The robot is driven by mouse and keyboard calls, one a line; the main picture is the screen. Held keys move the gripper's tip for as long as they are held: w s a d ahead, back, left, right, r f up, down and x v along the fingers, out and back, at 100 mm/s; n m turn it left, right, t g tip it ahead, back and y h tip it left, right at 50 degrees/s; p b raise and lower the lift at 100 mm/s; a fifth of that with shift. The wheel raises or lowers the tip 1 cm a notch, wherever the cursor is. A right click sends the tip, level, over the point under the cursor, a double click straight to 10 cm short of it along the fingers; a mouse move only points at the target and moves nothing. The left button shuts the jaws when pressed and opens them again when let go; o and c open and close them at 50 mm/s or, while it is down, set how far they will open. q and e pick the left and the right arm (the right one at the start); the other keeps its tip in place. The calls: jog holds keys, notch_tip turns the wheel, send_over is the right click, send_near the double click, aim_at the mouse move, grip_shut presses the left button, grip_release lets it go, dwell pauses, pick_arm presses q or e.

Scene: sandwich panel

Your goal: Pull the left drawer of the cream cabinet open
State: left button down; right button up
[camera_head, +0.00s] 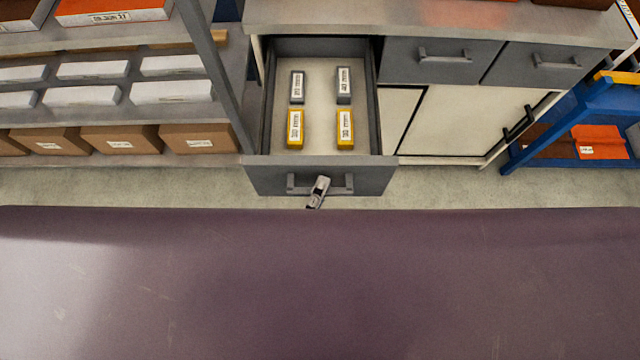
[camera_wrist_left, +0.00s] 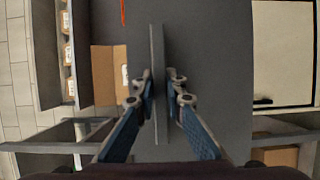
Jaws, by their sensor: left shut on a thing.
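The left drawer (camera_head: 258,182) of the cream cabinet (camera_head: 450,118) is pulled out, showing its pale inside. Its grey front carries a bar handle (camera_head: 340,184). My left gripper (camera_head: 318,190) is at the middle of that handle. In the left wrist view my left gripper (camera_wrist_left: 163,82) has its two fingers on either side of the upright-looking handle bar (camera_wrist_left: 158,60), shut on it. My right gripper is in neither view.
Several small grey and yellow boxes (camera_head: 345,130) lie in the drawer. Two shut grey drawers (camera_head: 430,60) are to its right. Shelves with cardboard boxes (camera_head: 120,139) stand on the left, a blue rack (camera_head: 590,105) on the right. A broad purple-brown surface (camera_head: 320,285) fills the foreground.

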pick_arm(q)
jog(key=c, duration=2)
grip_release()
jog(key=shift+o, duration=0.2)
jog(key=shift+s, duration=0.1)
jog(key=shift+s+a, duration=0.15)
jog(key=shift+s, duration=0.1)
jog(key=v, duration=1.1)
jog(key=shift+s, duration=0.2)
jog(key=shift+f, duration=0.1)
